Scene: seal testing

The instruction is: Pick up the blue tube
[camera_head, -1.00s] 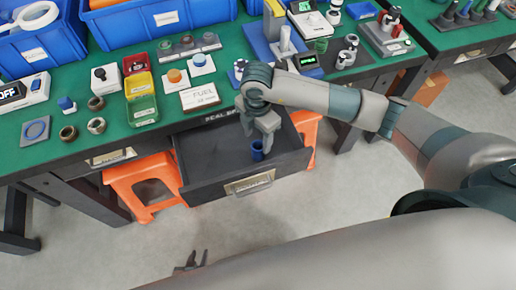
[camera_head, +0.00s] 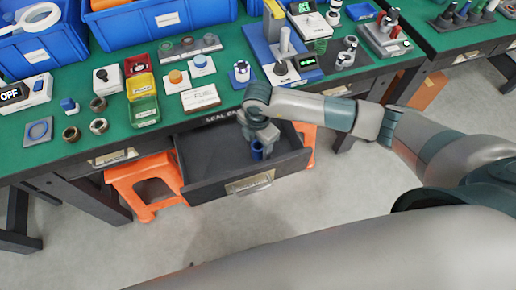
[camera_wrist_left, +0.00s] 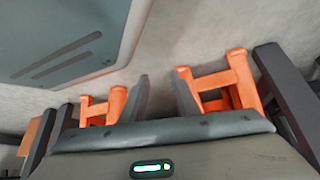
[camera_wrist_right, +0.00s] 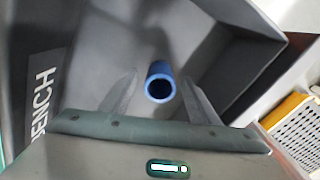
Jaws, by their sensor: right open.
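The blue tube (camera_head: 257,150) stands upright in the open dark drawer (camera_head: 205,190). In the right wrist view the tube (camera_wrist_right: 159,82) shows its open round end, with the drawer floor around it. My right gripper (camera_head: 258,148) is lowered into the drawer over the tube. In the right wrist view its two fingers (camera_wrist_right: 158,95) are apart, one on each side of the tube, with gaps visible. My left gripper (camera_wrist_left: 158,95) shows only in its own wrist view, fingers apart and empty, with floor and orange stools beyond.
The drawer walls stand close around my right gripper. The green bench top (camera_head: 90,160) above holds rings, small bins and devices. An orange stool (camera_head: 145,180) stands under the bench left of the drawer. The drawer's left part is empty.

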